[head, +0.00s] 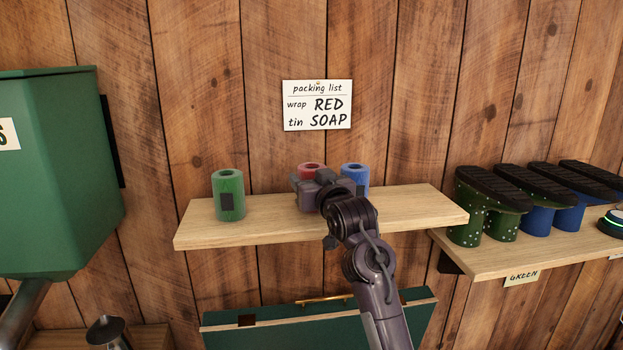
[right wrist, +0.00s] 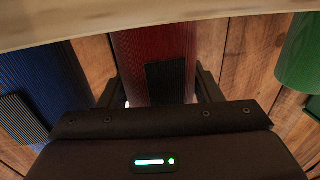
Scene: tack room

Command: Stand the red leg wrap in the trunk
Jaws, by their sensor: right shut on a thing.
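The red leg wrap (head: 309,167) is on the wall shelf between a green and a blue wrap, mostly hidden behind my right gripper (head: 321,187) in the head view. In the right wrist view the red wrap (right wrist: 155,60) stands upright between the two fingers, which are shut on it. Whether its base touches the shelf is unclear. The dark green trunk (head: 275,332) is below the shelf, with only its upper part and brass handle showing; its inside is not visible. My left gripper is not in view.
The green wrap (head: 229,196) stands at the left of the shelf (head: 415,207); the blue wrap (head: 355,175) stands close right of the red one. Boots (head: 470,215) stand on a lower right shelf. A green bin (head: 50,190) is at left. A packing list (head: 317,105) reads wrap RED, tin SOAP.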

